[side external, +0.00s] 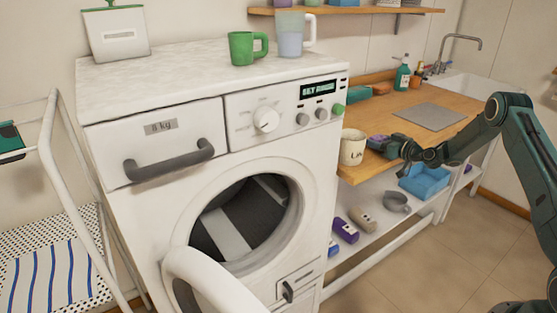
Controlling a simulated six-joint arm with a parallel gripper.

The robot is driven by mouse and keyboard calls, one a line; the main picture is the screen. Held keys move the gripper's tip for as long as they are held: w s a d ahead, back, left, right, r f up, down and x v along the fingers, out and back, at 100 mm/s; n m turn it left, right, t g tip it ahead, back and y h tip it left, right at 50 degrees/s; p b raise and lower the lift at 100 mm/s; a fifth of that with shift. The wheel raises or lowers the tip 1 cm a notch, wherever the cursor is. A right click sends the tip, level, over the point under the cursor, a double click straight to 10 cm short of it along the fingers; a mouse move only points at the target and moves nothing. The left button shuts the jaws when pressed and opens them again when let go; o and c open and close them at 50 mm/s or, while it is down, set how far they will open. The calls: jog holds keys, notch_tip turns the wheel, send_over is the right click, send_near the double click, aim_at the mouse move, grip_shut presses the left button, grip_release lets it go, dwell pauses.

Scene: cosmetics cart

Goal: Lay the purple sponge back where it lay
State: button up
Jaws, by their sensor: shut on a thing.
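A grey mat (430,116) lies on the counter (400,100). Below are a blue bin (425,181), a grey mug (396,202) and a beige block (362,220). The washing machine (210,180) bounds the left.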

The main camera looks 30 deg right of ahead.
jog(key=shift+f, duration=0.15)
jog(key=o, duration=1)
jog(key=shift+c, duration=0.2)
jog(key=s+r, duration=0.2)
jog(key=s, duration=1)
jog(key=shift+w+a, duration=0.1)
